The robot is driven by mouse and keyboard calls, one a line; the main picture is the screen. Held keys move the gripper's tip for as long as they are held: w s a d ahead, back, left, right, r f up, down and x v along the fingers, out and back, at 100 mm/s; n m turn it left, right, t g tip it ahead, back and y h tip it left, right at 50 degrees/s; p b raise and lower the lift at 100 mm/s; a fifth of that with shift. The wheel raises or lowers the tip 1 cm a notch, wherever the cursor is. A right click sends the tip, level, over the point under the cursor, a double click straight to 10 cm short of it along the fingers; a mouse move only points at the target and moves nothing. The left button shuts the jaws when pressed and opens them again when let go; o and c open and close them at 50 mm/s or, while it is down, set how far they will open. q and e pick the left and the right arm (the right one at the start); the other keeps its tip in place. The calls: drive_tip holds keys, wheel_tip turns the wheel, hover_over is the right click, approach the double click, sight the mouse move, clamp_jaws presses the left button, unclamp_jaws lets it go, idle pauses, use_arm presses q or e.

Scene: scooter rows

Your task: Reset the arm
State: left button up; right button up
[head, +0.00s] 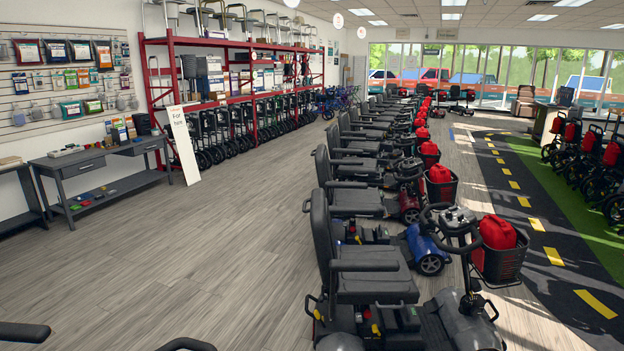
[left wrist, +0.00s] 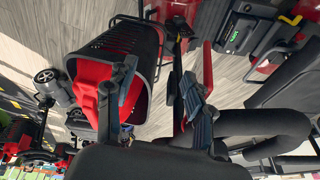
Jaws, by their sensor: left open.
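My left gripper (left wrist: 157,98) shows in the left wrist view with its two dark fingers spread apart. Nothing is visibly held between them. A black mesh basket (left wrist: 118,40) with a red item (left wrist: 88,95) appears behind the fingers; I cannot tell whether the fingers touch it. A dark padded part fills the bottom of that view. In the head view I cannot make out either gripper. My right gripper is in neither view.
In the head view, a row of mobility scooters (head: 375,275) with red items in baskets (head: 497,264) runs away from me. A grey workbench (head: 115,183), a white sign (head: 184,145) and red shelving (head: 235,85) stand left. The wooden floor (head: 170,250) between is clear.

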use_arm(q)
drive_tip(key=s+f+g+b, duration=0.1)
drive_tip(key=s+f, duration=0.1)
drive_tip(key=f, duration=1)
drive_tip(key=s+f, duration=0.2)
drive_tip(key=f, duration=1)
drive_tip(key=s+a+f+g, duration=0.1)
drive_tip(key=s+a+f, duration=0.2)
drive_tip(key=s+f, duration=1.1)
drive_tip(key=shift+s+f+b, duration=0.15)
drive_tip(key=shift+s+b, duration=0.3)
drive_tip(key=shift+s, duration=0.25)
drive_tip(key=shift+a, duration=0.1)
